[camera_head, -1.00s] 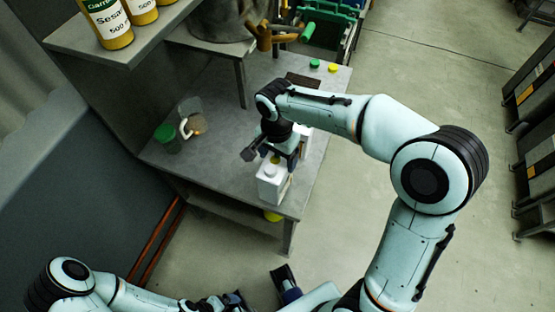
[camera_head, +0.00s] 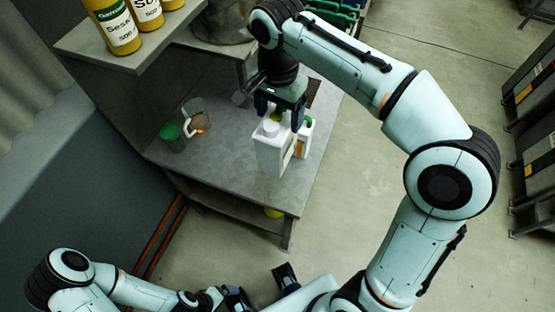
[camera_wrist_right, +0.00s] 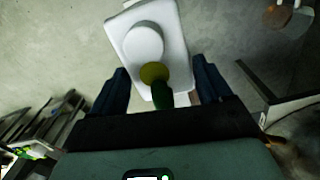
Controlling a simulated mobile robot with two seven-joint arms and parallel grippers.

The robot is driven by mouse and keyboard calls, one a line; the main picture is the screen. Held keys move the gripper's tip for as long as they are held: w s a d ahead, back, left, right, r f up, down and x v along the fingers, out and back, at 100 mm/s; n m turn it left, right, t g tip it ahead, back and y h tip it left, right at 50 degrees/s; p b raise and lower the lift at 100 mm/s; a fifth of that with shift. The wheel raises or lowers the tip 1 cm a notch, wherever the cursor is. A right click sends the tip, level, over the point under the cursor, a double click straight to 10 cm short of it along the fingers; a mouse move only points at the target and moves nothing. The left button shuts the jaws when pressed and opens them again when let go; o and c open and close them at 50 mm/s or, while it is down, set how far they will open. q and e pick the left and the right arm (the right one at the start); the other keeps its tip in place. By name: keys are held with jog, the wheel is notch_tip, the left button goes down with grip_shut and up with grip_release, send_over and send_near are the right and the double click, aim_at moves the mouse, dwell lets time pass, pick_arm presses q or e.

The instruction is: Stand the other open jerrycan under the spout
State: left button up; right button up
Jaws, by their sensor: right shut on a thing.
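A white jerrycan (camera_head: 272,152) with a round white top fitting is at my right gripper (camera_head: 284,112), above or on the grey table. The right gripper is shut on it from above. In the right wrist view the jerrycan (camera_wrist_right: 175,30) lies between the dark fingers (camera_wrist_right: 160,92), with a yellow-green knob and dark green part at its top. A second white container (camera_head: 304,142) stands just behind it, partly hidden. The spout is hidden behind my right arm.
A clear jug (camera_head: 196,118) and a green-lidded jar (camera_head: 172,137) stand on the left of the grey table (camera_head: 225,165). Yellow bottles (camera_head: 118,25) stand on a shelf (camera_head: 95,48) above left. Green crates (camera_head: 335,15) are at the back. The table's front left is clear.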

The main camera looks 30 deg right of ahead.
jog(key=shift+s+b, duration=0.15)
jog(key=shift+b, duration=0.15)
notch_tip(320, 180, down, 15)
jog(key=b, duration=0.3)
jog(key=shift+f, duration=0.1)
pick_arm(q)
jog(key=shift+s+a+f+b, duration=0.15)
jog(key=shift+s+f, duration=0.15)
jog(key=shift+f, duration=0.5)
jog(key=shift+s+a+f+b, duration=0.1)
jog(key=shift+s+f+b, duration=0.2)
jog(key=shift+f, duration=0.45)
jog(key=shift+s+a+f+b, duration=0.1)
jog(key=shift+s+f, duration=0.25)
jog(key=shift+f, duration=0.45)
pick_arm(e)
jog(key=shift+f, duration=2.3)
grip_shut()
jog(key=shift+f, duration=0.2)
jog(key=o, duration=1.9)
grip_release()
jog(key=shift+c, duration=0.2)
pick_arm(q)
jog(key=shift+f, duration=0.1)
pick_arm(e)
jog(key=shift+r, duration=0.1)
